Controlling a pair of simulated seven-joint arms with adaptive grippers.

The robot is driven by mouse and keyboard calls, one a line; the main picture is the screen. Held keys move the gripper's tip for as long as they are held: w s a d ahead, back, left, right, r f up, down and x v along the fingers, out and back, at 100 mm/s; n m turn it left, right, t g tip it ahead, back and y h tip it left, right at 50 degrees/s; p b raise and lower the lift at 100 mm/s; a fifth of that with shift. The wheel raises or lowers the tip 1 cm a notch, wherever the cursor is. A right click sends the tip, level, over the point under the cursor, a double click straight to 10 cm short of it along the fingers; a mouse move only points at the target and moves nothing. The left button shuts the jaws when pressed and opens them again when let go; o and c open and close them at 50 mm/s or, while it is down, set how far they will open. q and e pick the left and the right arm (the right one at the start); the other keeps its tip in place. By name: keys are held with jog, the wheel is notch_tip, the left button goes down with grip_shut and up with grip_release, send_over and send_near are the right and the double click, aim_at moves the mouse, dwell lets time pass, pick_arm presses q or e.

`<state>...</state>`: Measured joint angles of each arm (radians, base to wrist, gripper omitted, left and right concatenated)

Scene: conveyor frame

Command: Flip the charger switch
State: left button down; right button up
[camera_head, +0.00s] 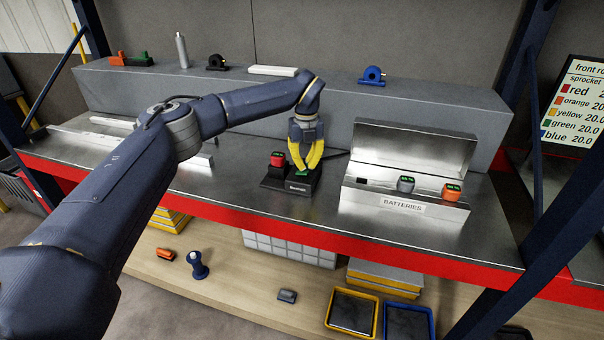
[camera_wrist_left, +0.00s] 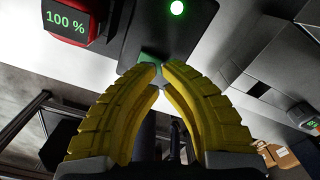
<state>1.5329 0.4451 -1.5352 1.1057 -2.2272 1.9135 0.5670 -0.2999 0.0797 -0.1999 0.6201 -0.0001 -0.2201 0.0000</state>
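The black charger (camera_head: 289,187) stands on the metal bench. A red battery (camera_head: 277,160) sits in its left part, and the left wrist view shows this battery (camera_wrist_left: 66,22) reading 100 %. A green piece, seemingly the switch (camera_wrist_left: 150,61), lies at my left gripper's fingertips and also shows in the head view (camera_head: 302,174). A round green light (camera_wrist_left: 177,8) glows on the charger. My left gripper (camera_head: 303,167) points down over the charger's right part. Its yellow fingers meet at the tips, with nothing seen between them. Contact with the green piece is unclear. My right gripper is out of view.
A metal box labelled BATTERIES (camera_head: 401,207) with its lid open holds a grey battery (camera_head: 405,185) and an orange battery (camera_head: 452,191), right of the charger. A grey raised block (camera_head: 430,110) runs behind. Bare bench (camera_head: 235,170) lies left of the charger.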

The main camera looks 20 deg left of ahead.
aim_at(306, 172)
pick_arm(q)
jog(key=shift+f, duration=1.7)
dwell(1.0)
jog(key=shift+r, duration=0.1)
jog(key=shift+r, duration=3.5)
